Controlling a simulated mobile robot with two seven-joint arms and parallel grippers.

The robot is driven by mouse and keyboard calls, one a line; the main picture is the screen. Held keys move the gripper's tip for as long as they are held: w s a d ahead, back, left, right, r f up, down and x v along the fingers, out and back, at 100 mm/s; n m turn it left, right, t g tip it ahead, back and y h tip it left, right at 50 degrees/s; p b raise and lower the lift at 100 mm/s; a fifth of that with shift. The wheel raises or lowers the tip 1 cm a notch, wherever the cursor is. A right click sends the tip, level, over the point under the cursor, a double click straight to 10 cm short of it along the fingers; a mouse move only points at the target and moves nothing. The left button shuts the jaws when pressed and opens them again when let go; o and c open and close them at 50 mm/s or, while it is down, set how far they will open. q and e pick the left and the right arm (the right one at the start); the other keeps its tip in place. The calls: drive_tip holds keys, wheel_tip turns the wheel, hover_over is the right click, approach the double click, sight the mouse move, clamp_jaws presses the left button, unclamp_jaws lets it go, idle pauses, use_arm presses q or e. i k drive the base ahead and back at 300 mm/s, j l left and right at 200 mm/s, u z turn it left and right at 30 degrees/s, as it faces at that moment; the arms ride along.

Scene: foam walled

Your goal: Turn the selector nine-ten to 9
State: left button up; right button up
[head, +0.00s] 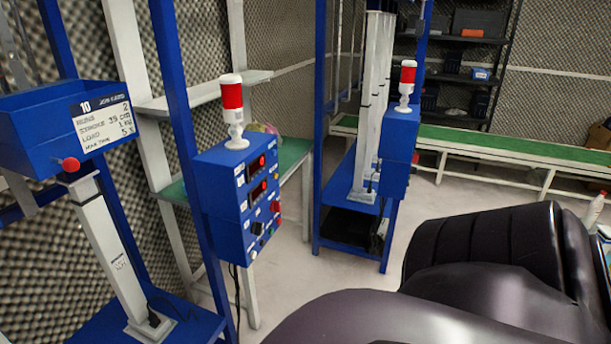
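A blue control box (236,192) is mounted on a blue post left of the middle. Its face, seen at an angle, carries two dark displays with red digits (257,164), a red button (275,207) and several small knobs and buttons (258,229) below. The selector nine-ten cannot be told apart from these small controls, and its setting is not readable. A red and white beacon (233,110) stands on top of the box. Neither of my grippers shows. A large dark part of my own arm fills the lower right.
A blue bin with a "10" label (100,112) and a red knob stands at the left. A second blue box (399,150) with a beacon sits on a frame farther back. A green bench (470,141) runs along the back. Pale floor (290,275) lies open between the frames.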

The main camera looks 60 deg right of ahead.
sight(257, 227)
drive_tip(key=z, duration=1.6)
